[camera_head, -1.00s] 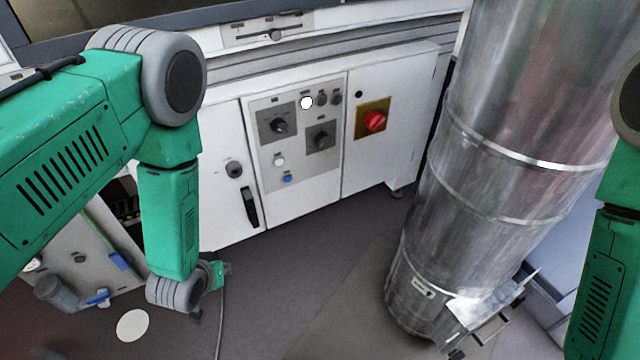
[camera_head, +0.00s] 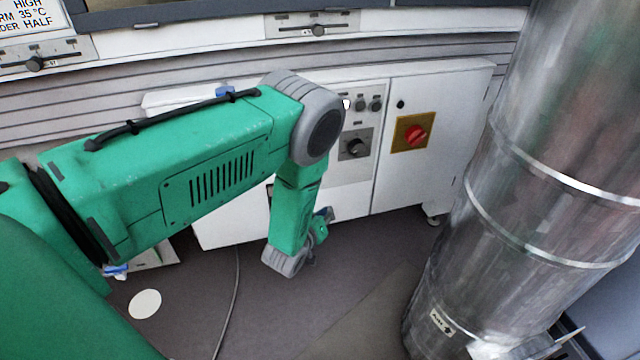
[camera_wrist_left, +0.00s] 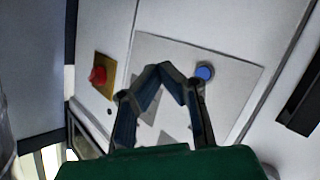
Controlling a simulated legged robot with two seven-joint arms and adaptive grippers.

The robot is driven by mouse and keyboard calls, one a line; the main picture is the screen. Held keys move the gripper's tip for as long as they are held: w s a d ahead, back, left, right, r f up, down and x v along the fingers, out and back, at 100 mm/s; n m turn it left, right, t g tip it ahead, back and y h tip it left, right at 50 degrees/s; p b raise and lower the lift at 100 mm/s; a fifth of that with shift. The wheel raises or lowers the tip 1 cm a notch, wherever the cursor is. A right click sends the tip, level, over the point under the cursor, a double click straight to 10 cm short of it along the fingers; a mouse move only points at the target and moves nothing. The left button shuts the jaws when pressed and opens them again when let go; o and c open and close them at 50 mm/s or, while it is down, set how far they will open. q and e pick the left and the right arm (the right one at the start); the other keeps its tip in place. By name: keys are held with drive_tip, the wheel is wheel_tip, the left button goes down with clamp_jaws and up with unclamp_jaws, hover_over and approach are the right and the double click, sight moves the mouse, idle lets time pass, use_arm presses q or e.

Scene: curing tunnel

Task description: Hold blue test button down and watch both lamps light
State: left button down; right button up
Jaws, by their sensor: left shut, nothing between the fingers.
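In the left wrist view the blue test button (camera_wrist_left: 205,72) sits on the grey control panel (camera_wrist_left: 236,78). My left gripper (camera_wrist_left: 166,70) is shut and empty, its tips in front of the panel just left of the button in the picture. I see no clear contact with the button. In the head view my left arm hides the button and the panel's left part. The left gripper (camera_head: 325,214) shows only partly there. I cannot tell which are the lamps.
A red rotary switch (camera_head: 416,135) on a yellow plate is right of the panel and also shows in the left wrist view (camera_wrist_left: 98,75). A black knob (camera_head: 356,147) sits below the fittings. A large metal duct (camera_head: 540,190) stands at the right. Floor between is clear.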

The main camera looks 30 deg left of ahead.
use_arm(q)
drive_tip(key=w+a+b, duration=0.3)
drive_tip(key=w+a, duration=0.2)
drive_tip(key=a, duration=0.1)
drive_tip(key=shift+w+b, duration=0.35)
drive_tip(key=shift+r, duration=0.15)
drive_tip(key=shift+a, duration=0.2)
idle(0.4)
drive_tip(key=shift+d, duration=0.1)
idle(0.7)
drive_tip(key=shift+w+a, duration=0.3)
drive_tip(key=shift+a, duration=0.05)
